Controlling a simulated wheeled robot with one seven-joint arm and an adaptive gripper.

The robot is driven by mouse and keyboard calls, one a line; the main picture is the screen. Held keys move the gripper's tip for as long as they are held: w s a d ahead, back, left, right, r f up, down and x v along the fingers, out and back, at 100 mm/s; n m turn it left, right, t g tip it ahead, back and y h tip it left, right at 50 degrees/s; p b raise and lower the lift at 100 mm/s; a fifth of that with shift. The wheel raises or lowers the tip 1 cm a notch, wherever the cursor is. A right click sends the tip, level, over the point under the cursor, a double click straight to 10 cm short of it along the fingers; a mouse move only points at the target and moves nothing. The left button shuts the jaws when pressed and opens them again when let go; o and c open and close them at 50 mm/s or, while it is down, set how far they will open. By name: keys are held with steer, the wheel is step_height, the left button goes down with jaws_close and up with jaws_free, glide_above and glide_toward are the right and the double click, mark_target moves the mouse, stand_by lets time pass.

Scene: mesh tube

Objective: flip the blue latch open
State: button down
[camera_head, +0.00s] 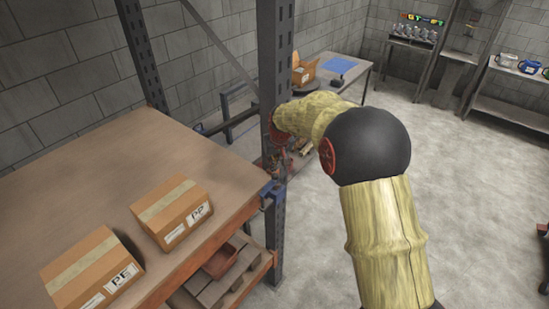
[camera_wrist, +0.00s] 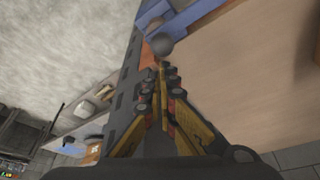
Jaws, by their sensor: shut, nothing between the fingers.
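The blue latch (camera_head: 271,192) sits on the dark upright post at the near right corner of the wooden shelf. In the wrist view, blue parts (camera_wrist: 196,14) show at the top, with a grey round knob (camera_wrist: 161,43) at their lower end. My gripper (camera_wrist: 162,70) has yellow and black fingers, shut with nothing between them. Its tips point at the knob and appear just short of it; I cannot tell whether they touch. In the head view, my gripper is mostly hidden behind my arm and the post.
The wooden shelf (camera_head: 95,165) carries two cardboard boxes, one (camera_head: 172,211) near its right edge and one (camera_head: 92,270) nearer me. The dark upright post (camera_head: 273,70) stands beside my arm. A side table (camera_head: 352,66) stands behind.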

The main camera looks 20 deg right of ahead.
steer(key=shift+f, duration=0.2)
stand_by(0.4)
steer(key=shift+s+d+m, duration=0.15)
steer(key=shift+d+m, duration=0.1)
steer(key=shift+m, duration=0.05)
